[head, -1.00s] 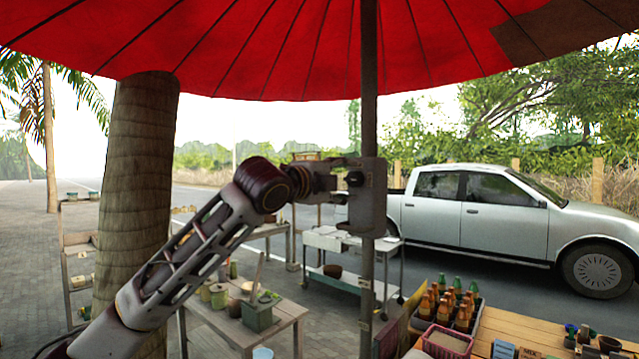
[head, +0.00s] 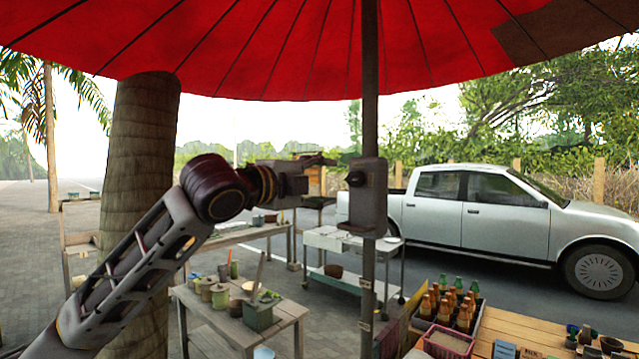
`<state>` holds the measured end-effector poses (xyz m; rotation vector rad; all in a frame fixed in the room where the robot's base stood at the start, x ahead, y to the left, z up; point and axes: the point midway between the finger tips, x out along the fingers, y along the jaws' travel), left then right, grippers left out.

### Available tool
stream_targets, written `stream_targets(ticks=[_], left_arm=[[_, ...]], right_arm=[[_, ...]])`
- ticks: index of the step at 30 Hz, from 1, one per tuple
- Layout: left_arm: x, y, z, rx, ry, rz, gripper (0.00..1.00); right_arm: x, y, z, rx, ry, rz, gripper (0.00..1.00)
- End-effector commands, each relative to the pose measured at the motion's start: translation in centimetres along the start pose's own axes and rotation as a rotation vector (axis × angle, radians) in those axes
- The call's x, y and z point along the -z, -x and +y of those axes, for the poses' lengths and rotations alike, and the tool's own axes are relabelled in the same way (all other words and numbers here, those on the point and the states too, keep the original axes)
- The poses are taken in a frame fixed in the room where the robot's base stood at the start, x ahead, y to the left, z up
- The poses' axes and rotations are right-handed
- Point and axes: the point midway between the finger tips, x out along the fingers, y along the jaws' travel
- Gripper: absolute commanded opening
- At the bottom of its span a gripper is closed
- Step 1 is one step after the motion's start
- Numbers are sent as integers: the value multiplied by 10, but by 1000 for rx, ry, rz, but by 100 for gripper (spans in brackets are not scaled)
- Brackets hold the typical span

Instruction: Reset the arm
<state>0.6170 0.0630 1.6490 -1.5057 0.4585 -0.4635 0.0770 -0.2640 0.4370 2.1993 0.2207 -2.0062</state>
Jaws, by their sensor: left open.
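My left arm comes in from the lower left, and my left gripper (head: 322,160) is raised in front of the street, left of the umbrella pole. It points right, its fingers are small and partly edge-on, and nothing shows in it. It is open. In the picture its tips lie close to the grey box (head: 368,200) on the pole; I cannot tell the gap in depth. My right gripper is not in view.
The umbrella pole (head: 369,120) stands mid-view under a red canopy (head: 270,50). A wooden table (head: 290,312) with pots is below. A metal cart (head: 345,241), a bottle crate (head: 472,325) and a parked pickup (head: 480,215) are to the right. A trunk (head: 143,130) stands left.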

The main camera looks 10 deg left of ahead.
Motion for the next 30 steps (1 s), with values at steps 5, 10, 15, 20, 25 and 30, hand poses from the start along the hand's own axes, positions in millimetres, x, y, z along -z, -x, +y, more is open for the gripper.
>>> stream_targets(ticks=[5, 10, 15, 20, 25, 30], left_arm=[[0, 0, 0, 0, 0, 0, 56], [0, 0, 0, 0, 0, 0, 56], [0, 0, 0, 1, 23, 0, 56], [2, 0, -3, 14, 105, 10, 56], [8, 1, -18, 77, 232, 44, 56], [1, 0, -39, 168, 346, 63, 56]], right_arm=[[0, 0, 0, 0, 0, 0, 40], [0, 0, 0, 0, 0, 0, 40], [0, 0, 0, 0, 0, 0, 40], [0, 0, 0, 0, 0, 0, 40], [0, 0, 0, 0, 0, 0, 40], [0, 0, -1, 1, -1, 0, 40]])
